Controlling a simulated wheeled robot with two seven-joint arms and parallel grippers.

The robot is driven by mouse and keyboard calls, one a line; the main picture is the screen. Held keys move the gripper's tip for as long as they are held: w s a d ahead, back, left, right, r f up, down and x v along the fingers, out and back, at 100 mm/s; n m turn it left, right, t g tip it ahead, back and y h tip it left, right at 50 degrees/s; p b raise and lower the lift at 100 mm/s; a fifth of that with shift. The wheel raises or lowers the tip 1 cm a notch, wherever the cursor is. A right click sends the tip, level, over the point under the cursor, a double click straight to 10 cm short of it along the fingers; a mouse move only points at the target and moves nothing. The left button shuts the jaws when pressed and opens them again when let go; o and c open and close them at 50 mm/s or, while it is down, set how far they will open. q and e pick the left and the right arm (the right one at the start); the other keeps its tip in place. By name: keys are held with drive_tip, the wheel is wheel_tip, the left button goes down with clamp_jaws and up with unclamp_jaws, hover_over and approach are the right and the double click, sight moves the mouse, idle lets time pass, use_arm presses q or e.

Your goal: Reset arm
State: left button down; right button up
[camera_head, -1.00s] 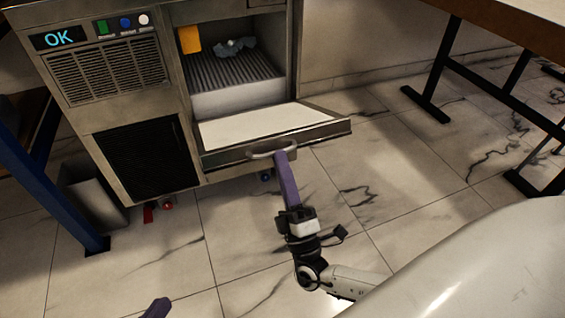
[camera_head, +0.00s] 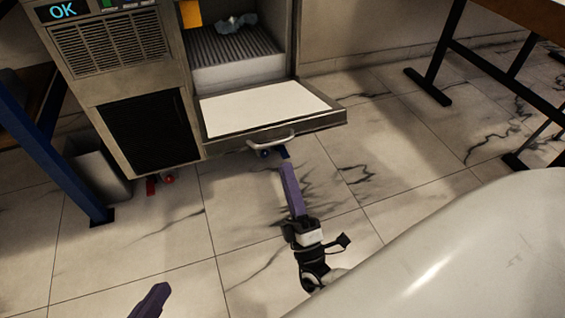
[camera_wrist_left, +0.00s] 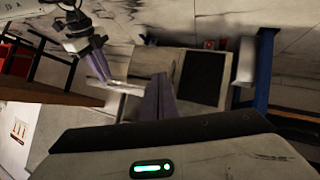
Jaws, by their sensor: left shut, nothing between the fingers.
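My left gripper (camera_head: 150,302) shows only as purple fingertips at the bottom edge of the head view. In the left wrist view (camera_wrist_left: 158,100) its purple fingers are together with nothing between them. My right gripper (camera_head: 291,190) has purple fingers pointing up toward the cabinet. It is just below the handle (camera_head: 271,142) of the lowered door (camera_head: 265,108), apart from it. Its fingers overlap in the head view, so I cannot tell whether they are open or shut. It also shows in the left wrist view (camera_wrist_left: 98,62), upper left.
The grey cabinet (camera_head: 92,85) has a display reading OK. Its open chamber (camera_head: 240,72) holds a crumpled bluish thing (camera_head: 236,23). A bin (camera_head: 98,175) and a blue post (camera_head: 60,175) stand at left. A dark-legged table (camera_head: 435,75) is at right. Marble floor lies clear in front.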

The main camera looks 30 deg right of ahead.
drive_tip(key=shift+s+a+f, duration=0.15)
drive_tip(key=shift+s+f, duration=0.05)
drive_tip(key=shift+s, duration=0.25)
